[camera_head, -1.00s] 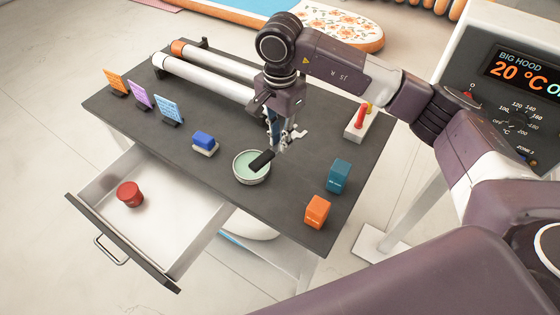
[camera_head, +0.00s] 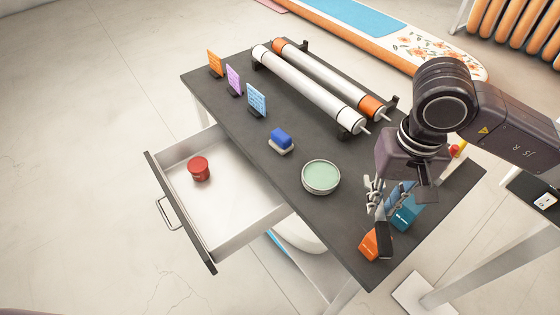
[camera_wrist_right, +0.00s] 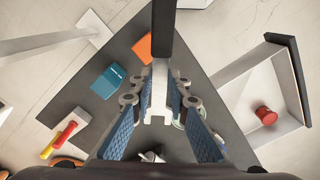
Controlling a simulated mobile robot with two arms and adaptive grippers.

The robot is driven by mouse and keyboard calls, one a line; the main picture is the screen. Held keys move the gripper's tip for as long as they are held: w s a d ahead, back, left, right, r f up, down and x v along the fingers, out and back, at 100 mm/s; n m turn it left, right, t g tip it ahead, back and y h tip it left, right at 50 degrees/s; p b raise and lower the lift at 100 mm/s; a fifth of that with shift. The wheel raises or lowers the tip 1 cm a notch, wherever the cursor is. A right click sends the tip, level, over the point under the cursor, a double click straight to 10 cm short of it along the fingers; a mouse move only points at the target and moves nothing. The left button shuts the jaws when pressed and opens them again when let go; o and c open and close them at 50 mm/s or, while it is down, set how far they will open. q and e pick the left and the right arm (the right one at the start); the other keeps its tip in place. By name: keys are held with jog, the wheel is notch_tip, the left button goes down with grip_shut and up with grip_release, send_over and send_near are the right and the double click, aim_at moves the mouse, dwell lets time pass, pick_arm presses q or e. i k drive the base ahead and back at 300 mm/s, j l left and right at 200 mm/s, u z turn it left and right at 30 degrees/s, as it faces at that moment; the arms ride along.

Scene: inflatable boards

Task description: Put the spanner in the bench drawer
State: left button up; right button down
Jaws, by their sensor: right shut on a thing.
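The spanner has a silver head and a black handle (camera_head: 384,238). My right gripper (camera_head: 382,205) is shut on it and holds it above the right part of the bench (camera_head: 305,218). The handle hangs toward the front edge, in front of the boxes. In the right wrist view the spanner's silver part (camera_wrist_right: 157,98) lies between the blue-padded fingers (camera_wrist_right: 158,105), and the black handle points up the picture. The bench drawer (camera_head: 228,212) is pulled open at the left, with a red tin (camera_head: 199,169) inside. My left gripper is not in view.
A teal box (camera_head: 404,214) and an orange box (camera_head: 370,245) stand close to the held spanner. A green bowl (camera_head: 321,177), a blue block on a pale base (camera_head: 281,140), upright cards (camera_head: 234,79) and white rollers (camera_head: 310,87) are on the bench. Much of the drawer floor is free.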

aim_at(229, 195)
jog(key=i+u, duration=0.3)
jog(key=i, duration=0.2)
jog(key=j+u, duration=0.1)
jog(key=u, duration=0.95)
